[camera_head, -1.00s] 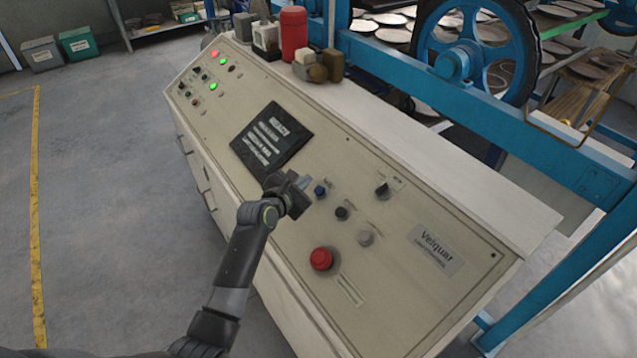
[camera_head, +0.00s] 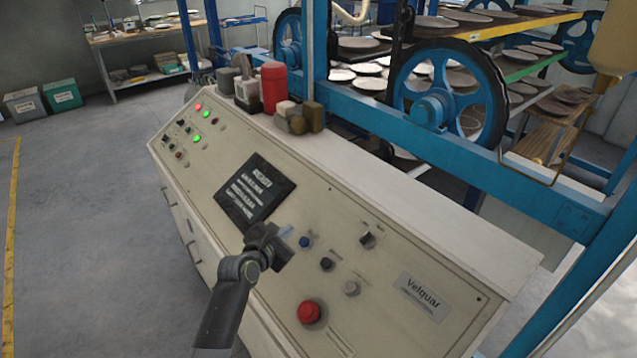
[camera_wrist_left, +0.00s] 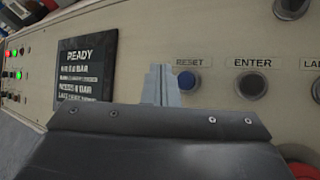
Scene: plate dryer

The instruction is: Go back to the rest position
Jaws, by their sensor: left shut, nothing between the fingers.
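My left gripper (camera_head: 284,234) is over the control panel (camera_head: 400,240), just left of the blue button (camera_head: 305,242). In the left wrist view its shut, empty fingertips (camera_wrist_left: 162,84) show between the dark screen (camera_wrist_left: 88,65) and the blue button labelled RESET (camera_wrist_left: 188,80). The screen reads READY at its top. I cannot tell how far the fingertips are above the panel. My right gripper is not in view.
A red button (camera_head: 309,311), a black button (camera_head: 327,264), a grey button (camera_head: 351,288) and a knob (camera_head: 368,239) are on the panel. A red canister (camera_head: 273,87) stands on the console top. A blue frame with a wheel (camera_head: 450,100) is behind. The floor (camera_head: 90,220) at left is clear.

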